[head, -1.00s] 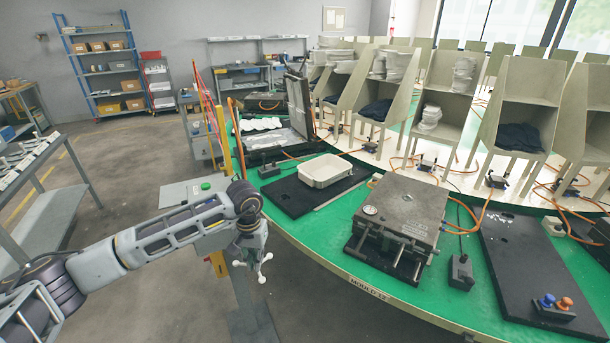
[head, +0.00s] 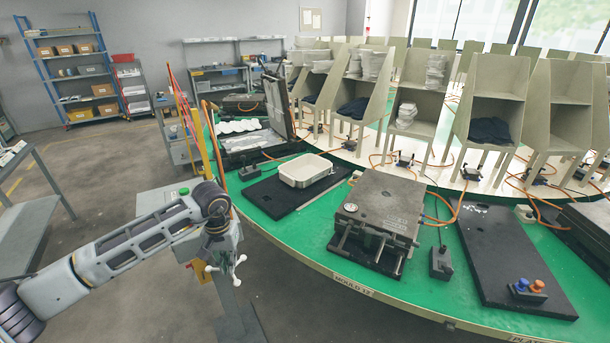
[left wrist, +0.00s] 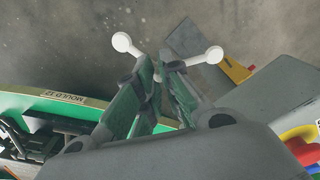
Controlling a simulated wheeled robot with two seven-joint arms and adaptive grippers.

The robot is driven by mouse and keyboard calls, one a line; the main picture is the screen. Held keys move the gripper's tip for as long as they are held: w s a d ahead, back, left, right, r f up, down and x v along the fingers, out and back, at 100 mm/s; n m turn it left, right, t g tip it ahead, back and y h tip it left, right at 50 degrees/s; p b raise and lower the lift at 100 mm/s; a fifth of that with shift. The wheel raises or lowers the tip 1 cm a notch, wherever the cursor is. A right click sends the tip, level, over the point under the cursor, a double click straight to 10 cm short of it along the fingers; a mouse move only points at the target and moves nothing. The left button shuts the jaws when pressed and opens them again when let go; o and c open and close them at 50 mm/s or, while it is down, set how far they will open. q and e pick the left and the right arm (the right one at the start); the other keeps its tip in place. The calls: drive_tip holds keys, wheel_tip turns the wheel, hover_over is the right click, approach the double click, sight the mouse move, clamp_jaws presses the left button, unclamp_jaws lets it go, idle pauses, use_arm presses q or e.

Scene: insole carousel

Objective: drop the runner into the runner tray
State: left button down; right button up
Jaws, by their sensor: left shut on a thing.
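The runner (left wrist: 122,42) is a small white piece with round knobs on thin stems. It sticks out on both sides of my left gripper (left wrist: 160,68) in the left wrist view; its middle is hidden between the fingers. In the head view the runner (head: 240,259) hangs below my left gripper (head: 221,255), in front of the green table's edge and over the floor. A shallow cream tray (head: 305,171) sits on a black plate on the table, beyond and right of the gripper; I cannot tell whether it is the runner tray. My right gripper is out of view.
The green round table (head: 290,232) carries a closed grey mould (head: 380,212), an open mould (head: 250,138) and a black plate with blue and orange buttons (head: 520,287). Beige chair-like stands (head: 490,90) line its inner side. Grey floor lies left of the table.

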use_arm(q)
drive_tip(key=s+f, duration=0.4)
drive_tip(key=f, duration=0.6)
drive_tip(key=s+f, duration=0.4)
drive_tip(key=f, duration=0.7)
drive_tip(key=shift+s, duration=0.35)
drive_tip(key=shift+a, duration=0.15)
